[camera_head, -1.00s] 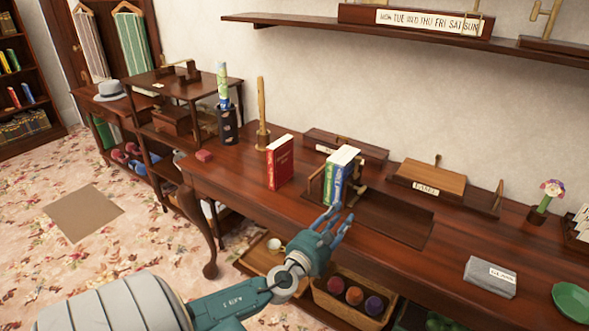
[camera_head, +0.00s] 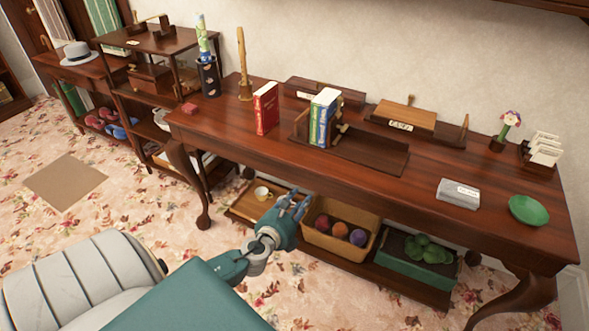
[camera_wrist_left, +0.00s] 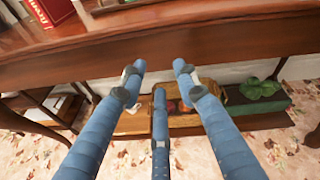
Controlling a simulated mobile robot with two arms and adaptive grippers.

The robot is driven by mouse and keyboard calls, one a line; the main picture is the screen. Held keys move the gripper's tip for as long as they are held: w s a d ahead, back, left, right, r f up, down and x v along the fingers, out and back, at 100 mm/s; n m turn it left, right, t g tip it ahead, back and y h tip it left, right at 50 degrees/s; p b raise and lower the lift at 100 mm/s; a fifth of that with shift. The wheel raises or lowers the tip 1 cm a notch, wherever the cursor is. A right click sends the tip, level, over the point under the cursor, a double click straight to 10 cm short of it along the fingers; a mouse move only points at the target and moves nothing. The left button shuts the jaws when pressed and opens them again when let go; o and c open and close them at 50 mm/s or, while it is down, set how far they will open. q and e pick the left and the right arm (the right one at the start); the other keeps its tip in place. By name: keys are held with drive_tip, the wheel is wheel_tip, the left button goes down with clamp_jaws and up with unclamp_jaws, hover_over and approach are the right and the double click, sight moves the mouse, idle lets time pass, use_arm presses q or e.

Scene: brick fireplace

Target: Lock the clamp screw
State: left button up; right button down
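A wooden book rack (camera_head: 368,158) stands on the long table, with blue, green and white books (camera_head: 323,118) upright at its left end. A small brass fitting (camera_head: 341,129) shows at the right side of these books; it may be the clamp screw, but it is too small to tell its state. My left gripper (camera_head: 298,205) is in front of the table, below the tabletop edge and well apart from the rack. In the left wrist view, its three blue fingers (camera_wrist_left: 160,76) are spread and hold nothing. My right gripper is not in view.
The table's front edge (camera_head: 380,195) lies between my left gripper and the rack. A red book (camera_head: 265,108) stands left of the rack; a grey box (camera_head: 458,193) and green plate (camera_head: 529,210) lie right. A basket with balls (camera_head: 341,238) sits on the lower shelf.

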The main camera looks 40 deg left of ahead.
use_arm(q)
drive_tip(key=shift+s+f+n+g, duration=0.15)
drive_tip(key=shift+s+f+n, duration=0.1)
drive_tip(key=shift+f, duration=0.25)
drive_tip(key=shift+s+f+n+g, duration=0.15)
drive_tip(key=shift+s+f, duration=0.05)
drive_tip(key=shift+f, duration=0.25)
drive_tip(key=s+d+f+n+g, duration=0.1)
drive_tip(key=s+f+n+g, duration=0.1)
drive_tip(key=s+f+n, duration=0.45)
drive_tip(key=s+d+f+n+g+h, duration=0.15)
drive_tip(key=s+f, duration=0.25)
drive_tip(key=f, duration=0.6)
drive_tip(key=s+d+f+n+g+y, duration=0.1)
drive_tip(key=s+f+n+g, duration=0.2)
drive_tip(key=s+f, duration=0.4)
drive_tip(key=s+d+f+n+g+h, duration=0.1)
drive_tip(key=s+d+f+n, duration=0.3)
drive_tip(key=s, duration=0.5)
drive_tip(key=s+d+f+n+g+h, duration=0.1)
drive_tip(key=s+d+f+n+g, duration=0.2)
drive_tip(key=s, duration=0.7)
drive_tip(key=s+d+f+n+g+h, duration=0.1)
drive_tip(key=s+d+f+n+g, duration=0.1)
drive_tip(key=s+d+f+n, duration=0.5)
drive_tip(key=s+d+f, duration=0.2)
drive_tip(key=s+f, duration=0.1)
drive_tip(key=shift+d+h, duration=0.3)
drive_tip(key=shift+h, duration=0.05)
